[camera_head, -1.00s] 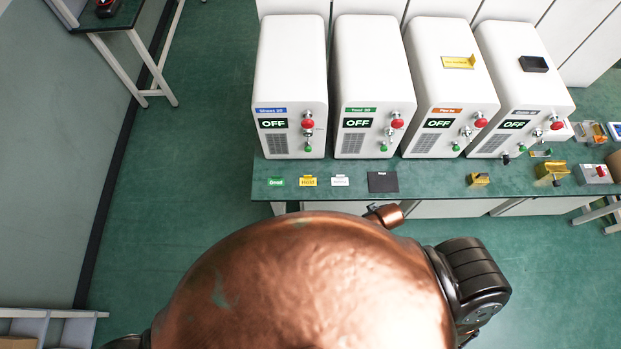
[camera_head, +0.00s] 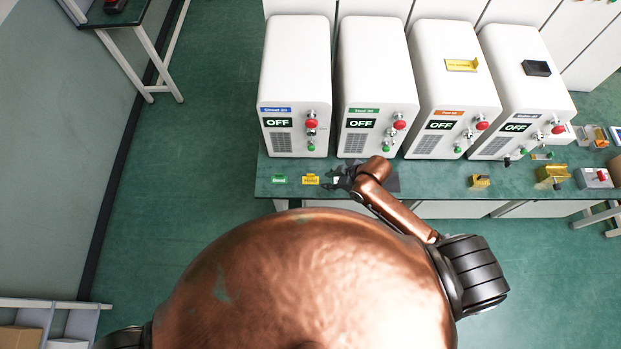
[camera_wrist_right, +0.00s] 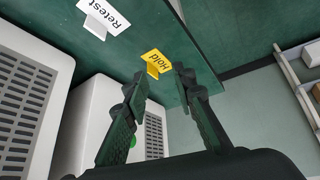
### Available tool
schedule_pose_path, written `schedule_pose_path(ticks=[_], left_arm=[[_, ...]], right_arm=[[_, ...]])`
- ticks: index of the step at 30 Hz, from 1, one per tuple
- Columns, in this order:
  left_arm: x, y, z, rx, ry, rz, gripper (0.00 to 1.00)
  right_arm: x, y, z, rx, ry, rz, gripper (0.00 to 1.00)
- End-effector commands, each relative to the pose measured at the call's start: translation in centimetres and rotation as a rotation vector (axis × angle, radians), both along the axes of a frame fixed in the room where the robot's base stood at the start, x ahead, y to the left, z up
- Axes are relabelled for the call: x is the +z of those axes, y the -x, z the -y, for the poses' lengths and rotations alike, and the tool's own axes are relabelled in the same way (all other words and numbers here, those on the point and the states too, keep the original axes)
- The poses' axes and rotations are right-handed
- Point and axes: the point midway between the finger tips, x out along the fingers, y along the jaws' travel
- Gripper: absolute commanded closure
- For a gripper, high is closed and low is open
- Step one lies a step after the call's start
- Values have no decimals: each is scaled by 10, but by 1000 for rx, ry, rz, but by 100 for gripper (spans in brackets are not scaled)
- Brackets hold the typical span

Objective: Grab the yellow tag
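The yellow tag (camera_head: 311,180), marked "Hold", is on the front part of the green bench between a green tag (camera_head: 279,180) and my right gripper (camera_head: 334,178). In the right wrist view the yellow tag (camera_wrist_right: 157,63) shows just beyond and between the fingertips of my right gripper (camera_wrist_right: 158,82). The fingers are spread with nothing between them. They look apart from the tag. A white tag marked "Retest" (camera_wrist_right: 105,18) shows in the wrist view; in the head view my gripper mostly covers it. My left gripper is not in view.
Several white machines with "OFF" displays, such as this one (camera_head: 296,75), stand along the back of the bench (camera_head: 430,180). A dark pad is partly hidden behind my right arm. Yellow lock parts (camera_head: 480,181) lie to the right.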

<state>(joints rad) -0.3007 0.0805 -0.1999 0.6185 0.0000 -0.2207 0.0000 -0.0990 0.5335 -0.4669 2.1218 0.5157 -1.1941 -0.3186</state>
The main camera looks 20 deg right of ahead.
Motion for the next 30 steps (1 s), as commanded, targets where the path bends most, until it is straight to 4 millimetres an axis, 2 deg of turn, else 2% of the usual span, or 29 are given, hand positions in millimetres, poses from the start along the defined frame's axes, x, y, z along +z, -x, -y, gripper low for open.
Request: schedule_pose_path(ticks=[1,6,11,20,30], left_arm=[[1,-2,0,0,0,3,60],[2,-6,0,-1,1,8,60],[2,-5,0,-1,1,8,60],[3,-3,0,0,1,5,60],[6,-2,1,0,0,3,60]], right_arm=[[2,-11,-3,62,12,15,75],[4,-33,-10,241,30,43,75],[2,-41,-10,307,37,49,75],[-22,-51,-23,311,34,50,75],[-60,-66,-40,310,35,48,75]])
